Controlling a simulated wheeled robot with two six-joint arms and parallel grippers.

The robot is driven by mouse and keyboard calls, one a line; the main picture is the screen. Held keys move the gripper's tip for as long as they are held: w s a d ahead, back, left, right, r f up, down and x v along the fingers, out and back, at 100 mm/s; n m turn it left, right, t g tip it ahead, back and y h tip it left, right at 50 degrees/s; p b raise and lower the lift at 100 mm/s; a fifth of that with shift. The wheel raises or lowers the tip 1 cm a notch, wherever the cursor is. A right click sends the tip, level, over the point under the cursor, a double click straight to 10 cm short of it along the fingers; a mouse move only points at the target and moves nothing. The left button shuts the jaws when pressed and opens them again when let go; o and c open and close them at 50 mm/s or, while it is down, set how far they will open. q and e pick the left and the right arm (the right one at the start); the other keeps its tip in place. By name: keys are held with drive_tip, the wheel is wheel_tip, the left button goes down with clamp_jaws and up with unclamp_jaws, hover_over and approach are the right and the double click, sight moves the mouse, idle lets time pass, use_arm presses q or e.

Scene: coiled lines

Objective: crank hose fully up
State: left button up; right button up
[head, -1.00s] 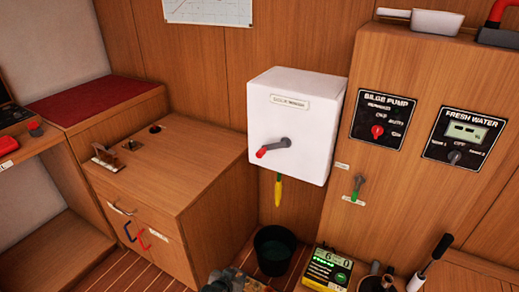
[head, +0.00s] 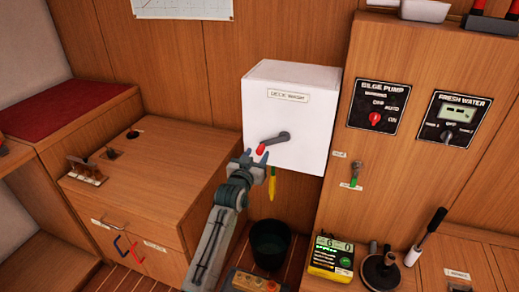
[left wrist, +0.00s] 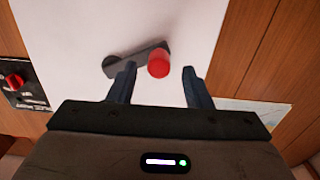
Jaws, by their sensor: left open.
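The white deck wash box (head: 308,128) hangs on the wood wall. Its grey crank arm (head: 281,136) ends in a red knob (head: 261,149) at the lower left. A short yellow hose end (head: 272,184) hangs below the box. My left gripper (head: 254,156) is open right at the red knob. In the left wrist view the red knob (left wrist: 158,63) stands between the tips of the open fingers (left wrist: 157,80), nearer the left finger; I cannot tell whether they touch. The grey crank arm (left wrist: 130,60) runs left from it. My right gripper is out of view.
A dark bucket (head: 270,243) stands on the floor below the box. A wood cabinet (head: 150,180) is at left.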

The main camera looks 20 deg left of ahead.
sight(258, 152)
use_arm(q)
drive_tip(key=shift+w, duration=1.75)
drive_tip(key=shift+d, duration=0.1)
clamp_jaws()
